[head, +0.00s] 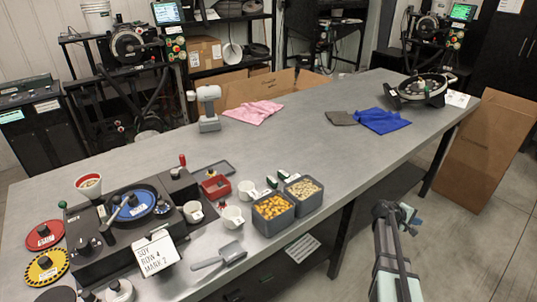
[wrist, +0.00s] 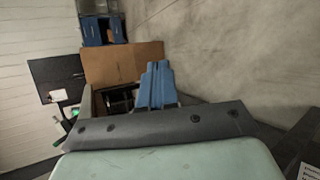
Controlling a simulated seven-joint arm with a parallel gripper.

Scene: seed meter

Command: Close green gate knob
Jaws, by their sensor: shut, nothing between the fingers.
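The seed meter (head: 90,228) is a black unit with a blue disc (head: 137,203), at the left front of the grey table in the head view. In the head view my arm is at the lower right, off the table's front edge and far from the meter. The wrist view does not show the meter.
Pink (head: 253,112) and blue cloths (head: 382,121) lie farther back. The table's middle is clear.

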